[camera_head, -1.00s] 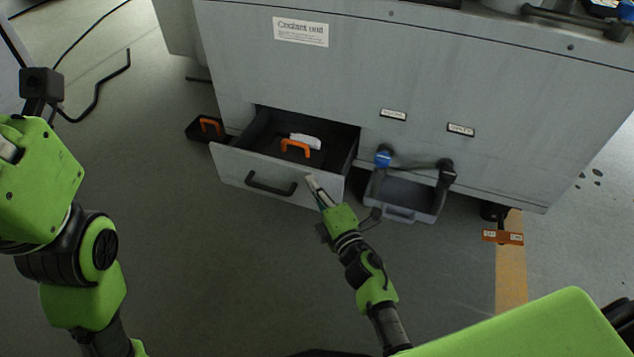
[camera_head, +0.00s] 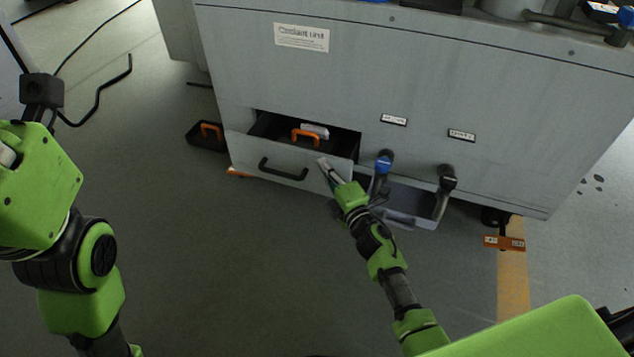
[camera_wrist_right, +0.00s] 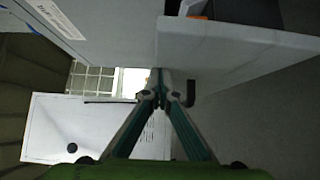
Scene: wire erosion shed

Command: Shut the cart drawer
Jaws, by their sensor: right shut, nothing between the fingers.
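The cart drawer (camera_head: 285,165) is a grey drawer with a black bar handle (camera_head: 283,170), low on the left of the grey cabinet. It stands partly open, and its dark inside shows above the front. An orange-handled item and a white item (camera_head: 305,136) lie in it. My right gripper (camera_head: 324,165) is shut and empty, its tips at the right part of the drawer front. In the right wrist view the closed fingertips (camera_wrist_right: 160,75) meet the edge of the drawer front (camera_wrist_right: 230,45). My left arm shows at the left, but its fingers are not in view.
The grey cabinet (camera_head: 300,75) fills the back. A grey tray (camera_head: 410,208) under two tap handles, one blue (camera_head: 383,165), is close right of my right gripper. A black tray (camera_head: 207,136) lies left of the drawer. The floor in front is clear.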

